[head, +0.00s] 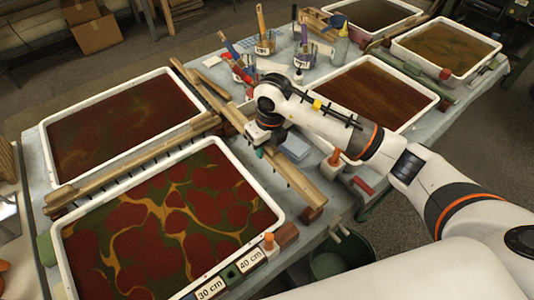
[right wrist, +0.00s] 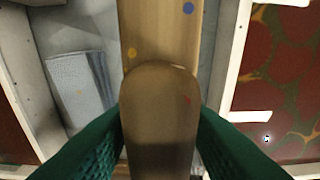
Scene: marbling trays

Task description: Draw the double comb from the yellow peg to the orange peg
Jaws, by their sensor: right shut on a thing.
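My right gripper (head: 260,152) is shut on a long wooden bar with teeth along it, apparently the comb (head: 300,186), at the right end of the near marbled tray. In the right wrist view the green fingers (right wrist: 160,140) hold its brown wooden handle (right wrist: 160,110); a yellow and a blue dot show on the wood beyond. An orange peg (head: 269,240) stands on a red block at the near tray's right front corner. Another orange peg (head: 336,156) stands further right. I cannot make out a yellow peg for sure. My left gripper is not in view.
The near tray (head: 164,293) holds red, green and yellow marbling. Another toothed wooden bar (head: 130,165) lies between it and the dark tray (head: 42,140) behind. A pale blue cloth (head: 294,147) lies right of my gripper. Jars with brushes (head: 265,46) stand at the back.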

